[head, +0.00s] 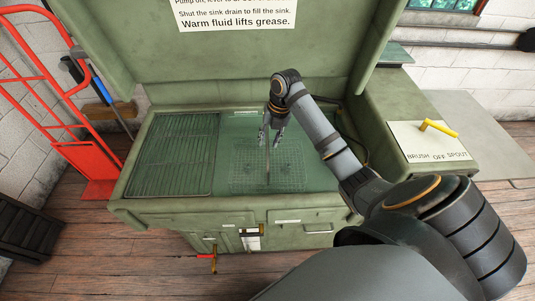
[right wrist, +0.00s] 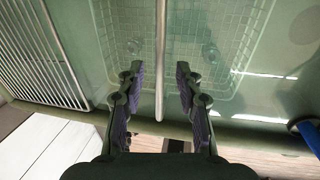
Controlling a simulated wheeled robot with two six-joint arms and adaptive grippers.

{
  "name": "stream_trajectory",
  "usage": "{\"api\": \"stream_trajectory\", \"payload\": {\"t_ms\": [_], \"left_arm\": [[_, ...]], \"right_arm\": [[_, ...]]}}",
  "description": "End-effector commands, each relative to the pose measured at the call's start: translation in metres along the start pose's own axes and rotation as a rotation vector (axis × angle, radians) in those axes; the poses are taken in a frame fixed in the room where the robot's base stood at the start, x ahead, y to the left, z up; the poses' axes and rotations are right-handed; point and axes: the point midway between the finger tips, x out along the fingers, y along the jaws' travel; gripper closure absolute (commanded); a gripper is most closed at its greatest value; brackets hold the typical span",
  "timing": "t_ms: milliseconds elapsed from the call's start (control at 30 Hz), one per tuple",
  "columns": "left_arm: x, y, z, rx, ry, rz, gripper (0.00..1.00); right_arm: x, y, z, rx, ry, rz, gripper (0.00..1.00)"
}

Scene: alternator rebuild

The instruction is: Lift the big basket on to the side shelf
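The big basket is a wire-mesh basket (head: 250,179) low in the green sink, under clear fluid; its mesh also shows in the right wrist view (right wrist: 222,60). A thin upright metal rod (head: 268,168), apparently its handle, rises from the basket area. My right gripper (head: 271,137) is above the basket. In the right wrist view its two fingers (right wrist: 158,76) are apart, with the rod (right wrist: 162,45) between them and a gap on each side. A slatted side shelf (head: 172,160) lies left of the basin; its bars show at left in the right wrist view (right wrist: 48,50).
The raised lid (head: 215,60) stands behind the sink. At right is a panel (head: 432,142) marked BRUSH OFF SPOUT with a yellow lever (head: 438,128). A red hand truck (head: 92,165) stands at left. A red-handled valve (head: 213,258) sticks out at the front.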

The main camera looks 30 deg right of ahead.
Motion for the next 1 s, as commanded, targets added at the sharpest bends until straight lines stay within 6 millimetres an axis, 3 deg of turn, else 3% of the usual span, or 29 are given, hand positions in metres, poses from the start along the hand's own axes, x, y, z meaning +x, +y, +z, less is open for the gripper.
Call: {"api": "stream_trajectory", "payload": {"t_ms": [200,433,700,1000], "left_arm": [[-0.008,0.0,0.026,0.002,-0.041,0.001,0.6],[-0.008,0.0,0.036,0.002,-0.056,0.001,0.6],[-0.007,0.0,0.024,0.002,-0.037,0.0,0.6],[-0.007,-0.001,0.021,0.002,-0.033,0.0,0.6]], "right_arm": [[0.028,0.0,-0.002,-0.001,0.001,0.001,0.65],[0.03,0.0,-0.002,-0.001,0.0,0.001,0.65],[0.03,0.0,-0.002,-0.001,0.0,0.001,1.0],[0.03,0.0,-0.002,-0.001,-0.001,0.001,1.0]]}}
